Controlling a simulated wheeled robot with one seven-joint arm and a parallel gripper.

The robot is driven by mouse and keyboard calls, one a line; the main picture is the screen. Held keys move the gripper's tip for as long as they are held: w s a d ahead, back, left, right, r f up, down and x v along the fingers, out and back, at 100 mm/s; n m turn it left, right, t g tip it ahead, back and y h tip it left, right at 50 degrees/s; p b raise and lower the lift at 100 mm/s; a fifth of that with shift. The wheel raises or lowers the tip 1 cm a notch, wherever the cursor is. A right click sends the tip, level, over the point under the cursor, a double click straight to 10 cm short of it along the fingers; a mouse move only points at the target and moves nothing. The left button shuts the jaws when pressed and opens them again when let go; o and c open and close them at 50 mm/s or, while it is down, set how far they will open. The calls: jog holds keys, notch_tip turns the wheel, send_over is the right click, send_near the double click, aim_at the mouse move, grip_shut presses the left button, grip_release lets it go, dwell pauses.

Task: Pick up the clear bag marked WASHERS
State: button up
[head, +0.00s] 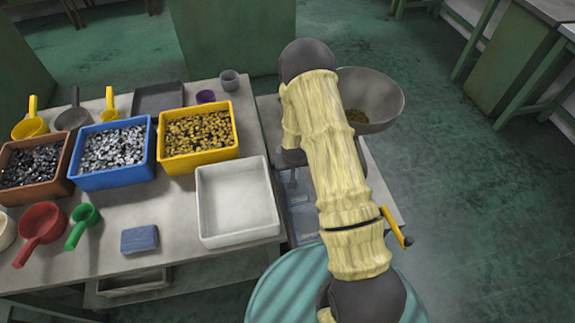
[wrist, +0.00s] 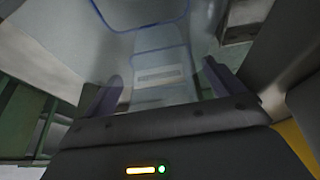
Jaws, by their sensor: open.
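A clear bag with blue edge lines (wrist: 150,40) fills the middle of the wrist view; it has a pale label strip whose lettering I cannot read. My gripper (wrist: 160,82) is open, with one dark finger on each side of the bag's lower part. I cannot tell whether the fingers touch it. In the head view a bluish see-through patch, seemingly the bag (head: 302,218), shows left of my yellow-sleeved arm, which hides much of that spot.
A white empty tray (head: 236,203) stands just left of the bag on the table. Yellow (head: 197,138), blue (head: 113,154) and brown (head: 35,168) bins of small metal parts stand farther left. A grey bowl (head: 380,98) is behind my arm. A teal round top (head: 275,297) is in front.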

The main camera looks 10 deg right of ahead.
jog(key=shift+w+f, duration=0.25)
jog(key=shift+f, duration=0.35)
jog(key=c, duration=1)
jog(key=shift+r, duration=0.15)
jog(key=shift+c, duration=0.2)
notch_tip(320, 180, up, 10)
jog(key=shift+b, duration=0.3)
